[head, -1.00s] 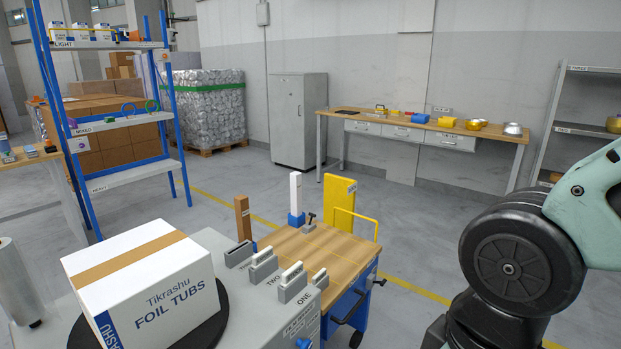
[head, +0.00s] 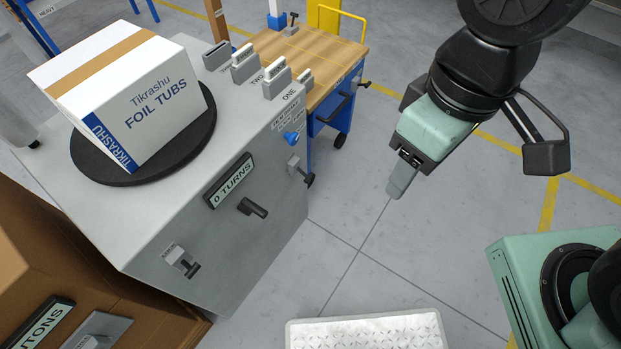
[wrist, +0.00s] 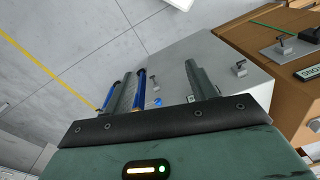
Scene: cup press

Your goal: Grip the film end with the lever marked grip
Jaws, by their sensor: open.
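The grey wrapping machine (head: 240,260) carries a white foil tubs box (head: 130,95) on a black turntable (head: 195,130). A small lever with a label (head: 181,262) sits low on its front; I cannot read the label clearly. A black handle (head: 252,208) is below the "0 TURNS" display (head: 230,181). A blue knob (head: 291,138) and a grey lever (head: 296,165) are near the right corner. A pale film roll (head: 14,118) stands at the left edge; I cannot make out its film end. My gripper (head: 401,182) is open and empty, right of the machine and apart from it. In the wrist view my gripper (wrist: 162,82) points toward the machine front (wrist: 215,55).
A brown cabinet (head: 75,250) with a lever stands close at the machine's left. A wooden-topped blue cart (head: 325,60) stands behind its right corner. A white textured tray or box (head: 365,330) is low in front. The floor between machine and gripper is clear.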

